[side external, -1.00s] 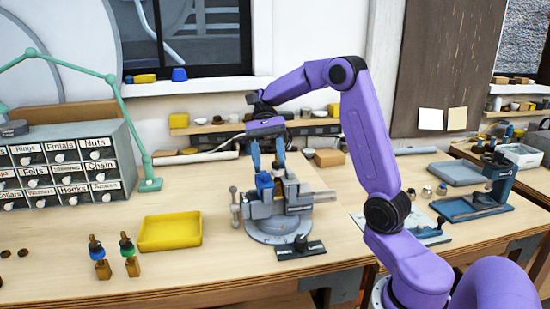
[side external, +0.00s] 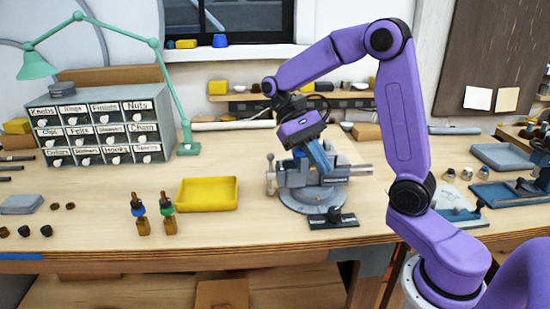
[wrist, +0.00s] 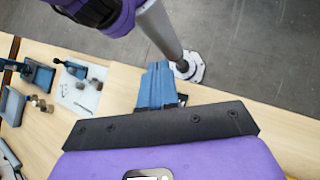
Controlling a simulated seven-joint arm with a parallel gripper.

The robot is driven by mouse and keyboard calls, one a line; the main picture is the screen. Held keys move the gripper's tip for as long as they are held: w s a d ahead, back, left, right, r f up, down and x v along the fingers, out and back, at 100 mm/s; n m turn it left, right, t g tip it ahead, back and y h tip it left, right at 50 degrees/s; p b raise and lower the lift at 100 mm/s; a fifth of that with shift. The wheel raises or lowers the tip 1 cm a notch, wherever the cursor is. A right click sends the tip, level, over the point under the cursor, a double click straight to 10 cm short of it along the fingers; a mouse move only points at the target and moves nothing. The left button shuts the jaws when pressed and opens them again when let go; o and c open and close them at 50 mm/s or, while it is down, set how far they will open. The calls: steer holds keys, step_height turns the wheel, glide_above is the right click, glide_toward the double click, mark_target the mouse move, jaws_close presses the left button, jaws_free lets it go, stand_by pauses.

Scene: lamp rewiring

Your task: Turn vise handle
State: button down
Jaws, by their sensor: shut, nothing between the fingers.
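The grey-blue bench vise (side external: 315,198) stands on its round base on the wooden bench in the side view. Its handle (side external: 270,174), an upright bar with a knob on top, is at the vise's left end. My gripper (side external: 322,164) is tilted over the vise's upper part, right of the handle and not around it. Its blue fingers are shut and empty; whether they touch the vise I cannot tell. In the wrist view the closed fingers (wrist: 157,85) point away from the camera, and the handle cannot be made out.
A yellow tray (side external: 208,194) lies left of the vise, with two small upright fittings (side external: 153,213) beside it. A labelled drawer cabinet (side external: 100,128) and green lamp stand at the back left. Bench between tray and vise is clear.

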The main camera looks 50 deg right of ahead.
steer(key=w+a+f+n+t+h, duration=0.1)
steer(key=w+a+n+t+h, duration=0.55)
steer(key=n, duration=0.85)
steer(key=w+a+f+n+t+h, duration=0.1)
steer(key=a+n+t+h, duration=0.35)
steer(key=n+t, duration=0.75)
steer(key=n+g, duration=0.2)
glide_toward(270, 161)
step_height(270, 161, down, 4)
steer(key=w+d, duration=0.2)
steer(key=d, duration=0.1)
steer(key=shift+w+d+r, duration=0.2)
steer(key=shift+w+d, duration=0.3)
steer(key=shift+d, duration=0.1)
steer(key=shift+w+d+r, duration=0.1)
steer(key=shift+r, duration=0.05)
steer(key=shift+w+d+r+g+y, duration=0.1)
steer(key=shift+w+d+g+y, duration=0.05)
steer(key=shift+g+y, duration=0.15)
